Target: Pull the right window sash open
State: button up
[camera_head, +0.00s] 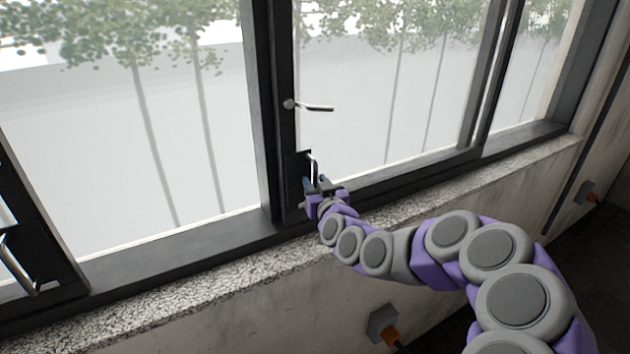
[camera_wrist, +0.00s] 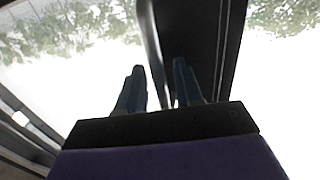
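The right window sash (camera_head: 286,140) is a dark-framed pane right of the central post in the head view. A silver bar handle (camera_head: 314,167) stands upright on a dark plate low on its left stile. Above it, a silver lever (camera_head: 315,107) points right from a round knob. My gripper (camera_head: 318,184) is at the lower part of the bar handle. In the wrist view, its two blue fingers (camera_wrist: 159,85) are apart, and the handle bar (camera_wrist: 152,50) runs between them. I cannot tell whether either finger touches the bar. The bar's lower end is hidden.
A speckled stone sill (camera_head: 225,270) runs below the window, under my arm. Another sash with a silver handle (camera_head: 17,265) is at the far left. A grey wall box (camera_head: 382,323) with an orange plug is below the sill, and a second (camera_head: 586,192) is at the right.

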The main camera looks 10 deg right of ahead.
jog(key=shift+w, duration=0.45)
jog(key=shift+c, duration=0.4)
grip_shut()
